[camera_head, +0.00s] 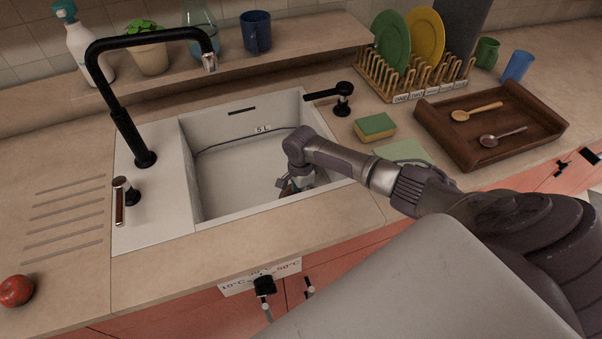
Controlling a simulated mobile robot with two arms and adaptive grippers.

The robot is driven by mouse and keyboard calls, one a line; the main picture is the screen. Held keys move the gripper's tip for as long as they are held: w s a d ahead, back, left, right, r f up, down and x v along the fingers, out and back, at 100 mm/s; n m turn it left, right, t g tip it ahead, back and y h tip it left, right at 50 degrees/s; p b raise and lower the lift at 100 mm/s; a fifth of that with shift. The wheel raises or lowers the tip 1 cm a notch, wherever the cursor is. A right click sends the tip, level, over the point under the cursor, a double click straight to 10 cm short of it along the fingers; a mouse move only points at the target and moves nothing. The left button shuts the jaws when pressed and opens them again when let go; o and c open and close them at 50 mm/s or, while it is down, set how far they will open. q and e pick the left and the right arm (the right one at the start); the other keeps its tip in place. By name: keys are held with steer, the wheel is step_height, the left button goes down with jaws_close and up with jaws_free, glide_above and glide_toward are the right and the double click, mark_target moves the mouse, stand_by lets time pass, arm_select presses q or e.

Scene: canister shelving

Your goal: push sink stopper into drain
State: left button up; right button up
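The pale sink (226,178) is set into the counter, with a line and a "5 L" mark on its inner back wall. My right arm comes in from the right and reaches down into the basin. My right gripper (292,186) is low in the sink, near its front right part, mostly hidden by my own wrist and the sink's front edge. I cannot tell whether its fingers are open or shut, or whether it touches anything. I cannot make out the stopper or the drain. My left gripper is not in view.
A black tap (127,125) arches over the back left of the sink. A black lever (343,97) and a sponge (375,126) are at its right. A wooden tray (440,115) and plate rack (400,88) stand farther right. A tomato (16,290) lies front left.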

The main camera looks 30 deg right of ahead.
step_height(320, 180, up, 11)
steer(key=shift+r, duration=0.2)
stand_by(0.6)
